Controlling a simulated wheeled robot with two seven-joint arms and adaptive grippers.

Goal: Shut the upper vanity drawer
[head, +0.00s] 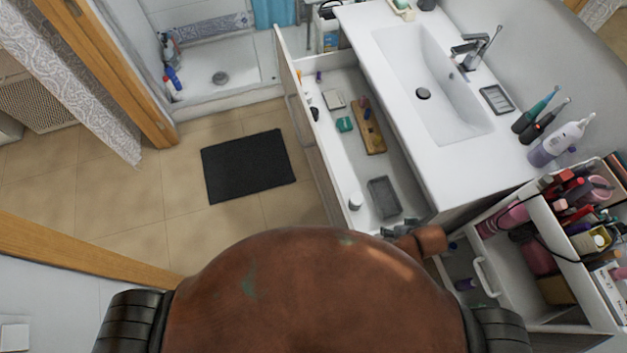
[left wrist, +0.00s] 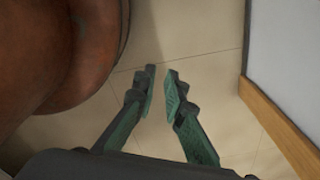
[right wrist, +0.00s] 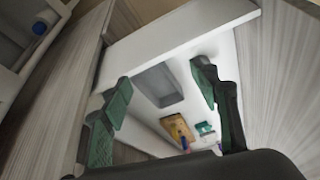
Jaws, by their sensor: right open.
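The upper vanity drawer (head: 407,190) is pulled out below the white sink counter in the head view. Its long front panel (head: 309,150) faces the floor on the left. Inside lie a grey tray (head: 384,198), a wooden tray (head: 368,130) and small items. My right gripper (head: 405,230) is at the drawer's near end. In the right wrist view the drawer's wood-grain front (right wrist: 285,75) is on the right, and my right gripper (right wrist: 160,85) is open, with nothing between its fingers. My left gripper (left wrist: 161,72) is slightly open and empty above the floor; the head view does not show it.
A cosmetics cart (head: 545,225) full of bottles and boxes stands close to the vanity at right. Toothbrushes and a bottle (head: 560,142) stand on the counter (head: 455,170). A dark mat (head: 248,165) lies on open tiled floor left of the drawer. A wooden door frame (left wrist: 280,130) is beside my left gripper.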

